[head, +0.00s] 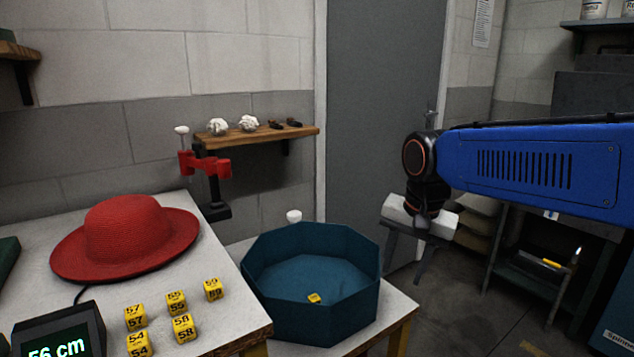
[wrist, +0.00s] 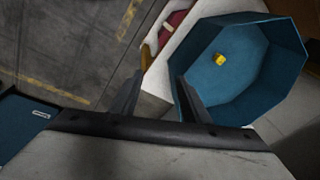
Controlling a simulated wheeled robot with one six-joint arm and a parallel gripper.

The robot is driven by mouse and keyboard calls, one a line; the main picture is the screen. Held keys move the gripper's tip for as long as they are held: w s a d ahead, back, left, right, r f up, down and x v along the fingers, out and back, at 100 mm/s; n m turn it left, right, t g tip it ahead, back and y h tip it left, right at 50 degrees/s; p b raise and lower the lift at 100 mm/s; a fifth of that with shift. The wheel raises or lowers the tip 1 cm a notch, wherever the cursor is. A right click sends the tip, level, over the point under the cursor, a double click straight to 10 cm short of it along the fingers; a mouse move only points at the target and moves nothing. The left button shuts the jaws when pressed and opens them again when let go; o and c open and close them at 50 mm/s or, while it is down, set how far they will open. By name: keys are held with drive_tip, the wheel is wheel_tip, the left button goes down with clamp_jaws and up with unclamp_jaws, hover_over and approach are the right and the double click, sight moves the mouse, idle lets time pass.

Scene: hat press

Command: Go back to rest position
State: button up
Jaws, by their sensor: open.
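My gripper (head: 407,246) hangs from the blue arm at the right of the head view. Its two dark fingers stand apart with nothing between them. In the wrist view my gripper (wrist: 158,98) is also open, beside the blue octagonal box (wrist: 292,38). In the head view the box (head: 265,297) stands on a low white table, left of my gripper and apart from it. A small yellow cube (head: 314,298) lies inside the box; it also shows in the wrist view (wrist: 220,59).
A red hat (head: 125,238) and several numbered yellow cubes (head: 175,303) are on the left table. A display (head: 60,335) reads 56 cm. A red clamp stand (head: 206,165) stands behind. A wooden shelf (head: 262,135) is on the wall. Open floor (head: 450,320) lies right of the box.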

drive_tip(key=s+d+f+n+t, duration=0.1)
drive_tip(key=s+d+f+n, duration=0.2)
drive_tip(key=s, duration=0.5)
drive_tip(key=s+d+f+n+t, duration=0.1)
drive_tip(key=s+d+f+n, duration=0.2)
drive_tip(key=s+d+f, duration=0.3)
drive_tip(key=s+d, duration=0.2)
drive_tip(key=s, duration=0.1)
drive_tip(key=shift+s+t+h, duration=0.15)
drive_tip(key=shift+t+h, duration=0.15)
